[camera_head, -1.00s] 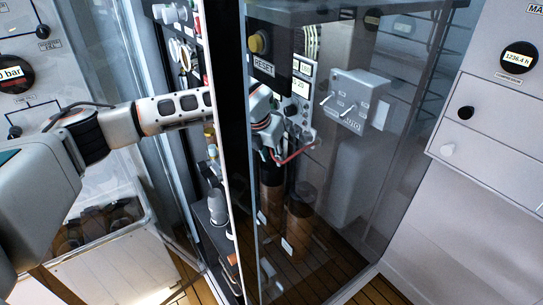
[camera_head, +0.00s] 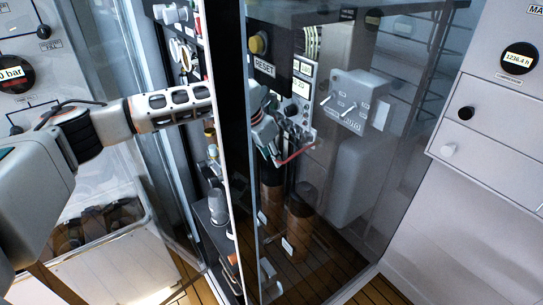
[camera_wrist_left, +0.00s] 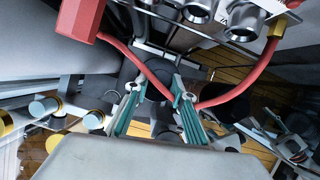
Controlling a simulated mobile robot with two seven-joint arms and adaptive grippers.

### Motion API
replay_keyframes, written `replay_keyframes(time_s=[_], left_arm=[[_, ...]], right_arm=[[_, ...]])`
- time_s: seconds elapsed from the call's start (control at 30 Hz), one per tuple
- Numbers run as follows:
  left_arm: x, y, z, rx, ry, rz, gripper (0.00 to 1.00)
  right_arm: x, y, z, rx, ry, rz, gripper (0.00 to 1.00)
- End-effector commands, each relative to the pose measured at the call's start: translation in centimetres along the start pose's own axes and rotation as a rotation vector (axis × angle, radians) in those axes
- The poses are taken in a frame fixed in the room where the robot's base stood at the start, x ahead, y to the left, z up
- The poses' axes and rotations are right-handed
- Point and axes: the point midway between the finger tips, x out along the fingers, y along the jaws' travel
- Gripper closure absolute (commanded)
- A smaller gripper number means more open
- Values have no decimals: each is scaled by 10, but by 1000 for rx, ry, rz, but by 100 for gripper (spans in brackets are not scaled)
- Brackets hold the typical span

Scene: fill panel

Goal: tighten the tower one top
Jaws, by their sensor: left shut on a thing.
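My left arm comes in from the left and passes behind the dark door post into the glass cabinet. My left gripper (camera_head: 284,148) shows dimly through the glass above the brown towers. In the left wrist view its teal-sided fingers (camera_wrist_left: 156,88) are closed around a dark round part, seemingly a tower top (camera_wrist_left: 158,82). Two brown cylindrical towers stand below, one at the back left (camera_head: 271,190) and one nearer (camera_head: 299,220). The gripper and glass hide the rear tower's upper end, so I cannot tell exactly how the fingers sit on it. My right gripper is not in view.
A red hose (camera_wrist_left: 228,97) sags across just by the fingers. A grey box with levers (camera_head: 358,100) and the RESET panel (camera_head: 264,66) are close by. The glass door (camera_head: 375,200) and dark post (camera_head: 231,150) hem in my arm.

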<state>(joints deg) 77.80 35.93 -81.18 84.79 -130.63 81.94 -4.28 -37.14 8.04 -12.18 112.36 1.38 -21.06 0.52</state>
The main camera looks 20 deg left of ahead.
Motion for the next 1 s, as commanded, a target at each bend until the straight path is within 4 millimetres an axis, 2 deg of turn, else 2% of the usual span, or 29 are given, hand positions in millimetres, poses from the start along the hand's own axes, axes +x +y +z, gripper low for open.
replay_keyframes(time_s=[0.03, 0.07, 0.1, 0.47, 0.57, 0.7, 1.0], left_arm=[[-1, 0, 1, 0, -3, 1, 68], [-1, 0, 1, 0, -3, 1, 60], [-1, 0, 1, 0, -3, 1, 58], [-3, 0, 1, -1, -2, 1, 58], [-12, 0, 1, 0, -4, 2, 58], [-36, 2, 1, 1, -6, 3, 58], [-56, 2, -61, -1, -1, 2, 58]], right_arm=[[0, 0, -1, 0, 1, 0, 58], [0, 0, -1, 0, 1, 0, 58], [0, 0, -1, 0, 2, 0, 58], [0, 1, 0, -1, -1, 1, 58], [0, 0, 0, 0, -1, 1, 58], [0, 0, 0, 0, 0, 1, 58], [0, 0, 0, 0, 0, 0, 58]])
